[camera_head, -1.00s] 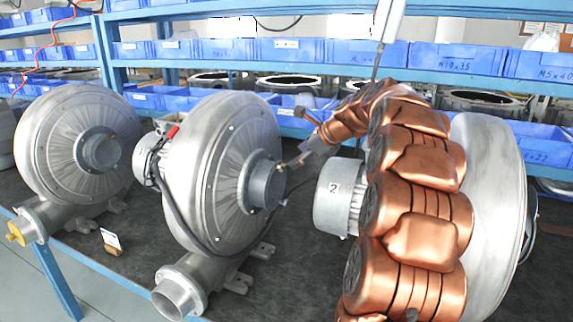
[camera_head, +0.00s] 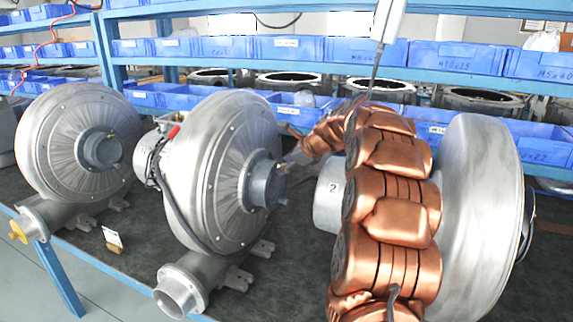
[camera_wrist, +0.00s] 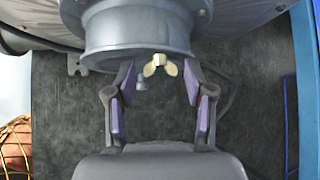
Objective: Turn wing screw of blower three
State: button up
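A pale brass wing screw (camera_wrist: 160,66) sits at the rim of a grey round outlet (camera_wrist: 138,30) in the wrist view. In the head view this outlet (camera_head: 266,184) faces right on the middle blower (camera_head: 215,150). My gripper (camera_wrist: 160,72) is open. Its two purple-padded fingers stand to the left and right of the wing screw, with visible gaps on both sides. In the head view my gripper (camera_head: 290,161) is close to the outlet, partly hidden by my arm.
A blower labelled 2 (camera_head: 480,210) stands on the right, partly behind my arm. Another blower (camera_head: 75,140) stands at the left. A small card (camera_head: 113,238) stands on the dark bench. Blue bins (camera_head: 290,48) line the shelves behind.

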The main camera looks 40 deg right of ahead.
jog(key=c, duration=0.8)
jog(key=shift+a+f+b, duration=0.1)
jog(key=shift+f+b, duration=0.05)
jog(key=shift+b, duration=0.35)
jog(key=n+t+h+b, duration=0.1)
jog(key=b, duration=0.4)
jog(key=f+n+t+h+b, duration=0.1)
jog(key=n+t+h+b, duration=0.1)
jog(key=b, duration=0.3)
jog(key=a+n+t+h+b, duration=0.1)
jog(key=t+h+b, duration=0.1)
jog(key=b, duration=0.3)
jog(key=shift+s+f+n, duration=0.2)
jog(key=shift+s+n, duration=0.1)
jog(key=shift+n, duration=0.1)
jog(key=shift+r+t+h+b, duration=0.15)
jog(key=shift+t+h+b, duration=0.2)
jog(key=shift+b, duration=0.35)
